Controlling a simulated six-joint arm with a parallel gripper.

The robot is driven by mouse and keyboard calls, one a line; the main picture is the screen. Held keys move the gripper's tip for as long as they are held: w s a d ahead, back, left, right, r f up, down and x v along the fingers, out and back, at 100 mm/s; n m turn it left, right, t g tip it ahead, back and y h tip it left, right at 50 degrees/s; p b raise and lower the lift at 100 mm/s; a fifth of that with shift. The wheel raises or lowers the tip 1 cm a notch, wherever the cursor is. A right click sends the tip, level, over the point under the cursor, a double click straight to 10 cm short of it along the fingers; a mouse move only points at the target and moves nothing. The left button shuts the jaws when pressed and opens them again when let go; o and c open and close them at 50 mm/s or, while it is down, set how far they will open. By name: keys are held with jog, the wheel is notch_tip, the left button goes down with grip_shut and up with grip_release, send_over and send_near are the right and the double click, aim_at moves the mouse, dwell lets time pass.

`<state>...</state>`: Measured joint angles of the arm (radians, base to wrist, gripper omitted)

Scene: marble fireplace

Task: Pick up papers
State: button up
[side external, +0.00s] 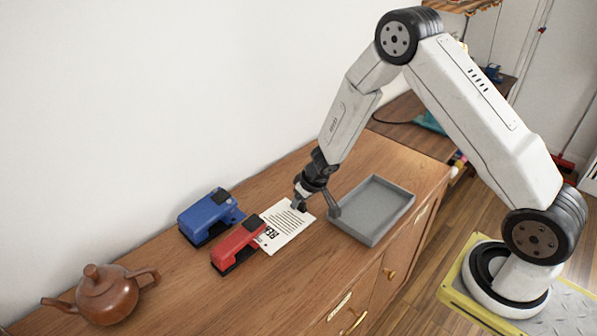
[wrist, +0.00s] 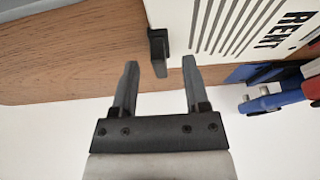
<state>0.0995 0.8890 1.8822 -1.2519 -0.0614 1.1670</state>
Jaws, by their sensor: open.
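A white printed sheet (side external: 289,222) lies flat on the wooden cabinet top, with its large-lettered end beside the red hole punch. I cannot tell whether it is one sheet or several. It also shows in the wrist view (wrist: 245,22). My gripper (side external: 317,208) is open and points down at the sheet's far right edge, between it and the grey tray. In the wrist view the open fingers (wrist: 160,66) have a dark grey piece between and beyond them, overlapping the sheet's edge. No paper is held. I cannot tell whether the fingers touch the sheet.
A shallow grey tray (side external: 350,227) stands empty right of the sheet. The red hole punch (side external: 238,246) and a blue one (side external: 208,216) stand to the left. A brown teapot (side external: 106,296) is at the far left. A white wall runs behind the cabinet top (side external: 185,285).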

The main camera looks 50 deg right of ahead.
jog(key=shift+w+f, duration=0.1)
jog(key=shift+f, duration=0.2)
dwell(0.4)
grip_shut()
